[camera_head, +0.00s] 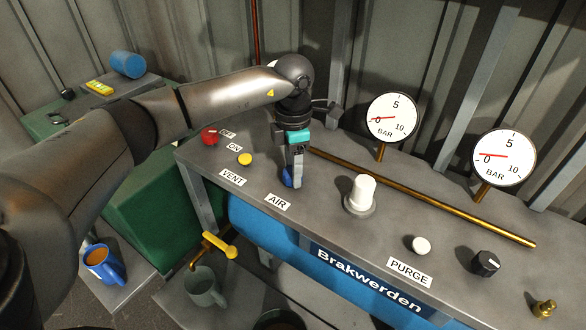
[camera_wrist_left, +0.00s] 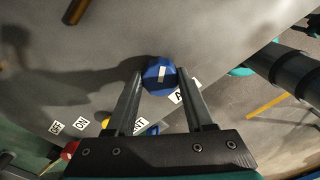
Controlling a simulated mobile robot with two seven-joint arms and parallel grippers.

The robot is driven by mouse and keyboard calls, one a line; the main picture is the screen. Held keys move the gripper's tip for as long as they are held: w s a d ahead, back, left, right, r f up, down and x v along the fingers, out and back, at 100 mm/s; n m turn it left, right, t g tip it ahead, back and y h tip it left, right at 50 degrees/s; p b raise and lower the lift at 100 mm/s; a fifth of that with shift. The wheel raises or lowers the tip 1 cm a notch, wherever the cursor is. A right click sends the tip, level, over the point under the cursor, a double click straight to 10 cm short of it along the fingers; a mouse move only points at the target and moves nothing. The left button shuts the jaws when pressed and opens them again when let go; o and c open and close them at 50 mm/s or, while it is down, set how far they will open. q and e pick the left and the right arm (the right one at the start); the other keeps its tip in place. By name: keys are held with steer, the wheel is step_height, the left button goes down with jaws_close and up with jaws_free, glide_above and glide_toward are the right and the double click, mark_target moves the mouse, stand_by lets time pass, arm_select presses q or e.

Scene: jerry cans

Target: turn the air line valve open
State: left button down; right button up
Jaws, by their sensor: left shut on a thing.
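The air valve is a blue knob (camera_head: 287,178) on the bench top behind the AIR label (camera_head: 278,202). In the left wrist view the knob (camera_wrist_left: 157,84) shows a short white mark on its top face, tilted a little from the picture's vertical. My left gripper (camera_head: 292,178) reaches down onto it from above. Its fingers (camera_wrist_left: 159,76) stand one on each side of the knob and are shut on it. In the head view the fingers hide part of the knob. My right gripper is not seen.
A white knob (camera_head: 362,194) stands to the right, and a yellow button (camera_head: 245,159) and red knob (camera_head: 209,136) to the left. A brass pipe (camera_head: 430,203) runs behind. Two gauges (camera_head: 392,118) (camera_head: 503,158) read near 0. A blue tank (camera_head: 262,230) lies below.

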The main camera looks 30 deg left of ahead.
arm_select(q)
steer(key=m, duration=0.3)
steer(key=shift+m+b, duration=0.6)
steer(key=shift+m, duration=1.5)
steer(key=shift+c, duration=1.4)
jaws_free()
steer(key=shift+r, duration=0.1)
step_height(320, 180, up, 15)
steer(key=p, duration=0.1)
steer(key=shift+p, duration=0.35)
